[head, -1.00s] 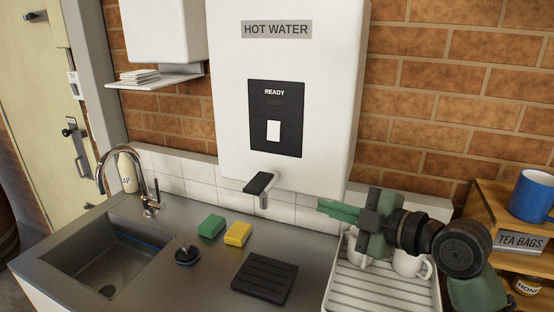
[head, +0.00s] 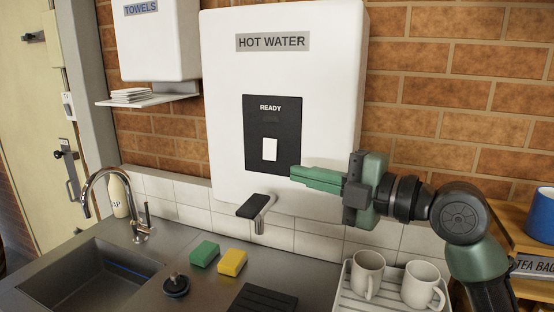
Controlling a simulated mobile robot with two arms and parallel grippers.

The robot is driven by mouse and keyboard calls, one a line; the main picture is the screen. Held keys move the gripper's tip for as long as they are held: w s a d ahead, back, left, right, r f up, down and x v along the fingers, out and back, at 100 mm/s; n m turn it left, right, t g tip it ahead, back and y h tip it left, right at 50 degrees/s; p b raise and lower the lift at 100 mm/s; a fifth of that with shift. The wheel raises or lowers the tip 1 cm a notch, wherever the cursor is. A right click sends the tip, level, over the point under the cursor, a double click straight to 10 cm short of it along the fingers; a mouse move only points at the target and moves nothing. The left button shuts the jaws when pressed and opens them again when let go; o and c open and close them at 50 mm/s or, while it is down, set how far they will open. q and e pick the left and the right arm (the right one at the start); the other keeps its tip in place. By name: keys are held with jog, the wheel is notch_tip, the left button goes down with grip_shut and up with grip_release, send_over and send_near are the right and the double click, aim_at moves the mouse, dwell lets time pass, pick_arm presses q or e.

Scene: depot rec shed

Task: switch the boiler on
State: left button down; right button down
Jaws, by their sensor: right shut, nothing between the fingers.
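The boiler (head: 222,80) is a white wall unit labelled HOT WATER. Its black panel (head: 284,118) reads READY at the top and carries a white rocker switch (head: 269,149). No light shows lit on the panel. A spout with a dark lever (head: 254,206) sticks out below the boiler. My right gripper (head: 293,174) is green, shut and empty. Its tips point left and appear at the panel's lower right corner, to the right of and a little below the switch. I cannot tell whether they touch the boiler. My left gripper is not in view.
Two mugs (head: 368,272) stand on the white drainer (head: 352,296) below my right arm. A green sponge (head: 204,253), a yellow sponge (head: 232,262), a sink plug (head: 176,286) and a black drip tray (head: 262,299) lie on the counter. The tap (head: 100,180) and sink are left.

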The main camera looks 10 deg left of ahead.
aim_at(270, 149)
jog(key=w+a+p, duration=0.4)
jog(key=w+a, duration=0.2)
jog(key=w, duration=0.1)
jog(key=shift+a+f, duration=0.25)
jog(key=shift+f, duration=0.1)
jog(key=shift+w, duration=0.1)
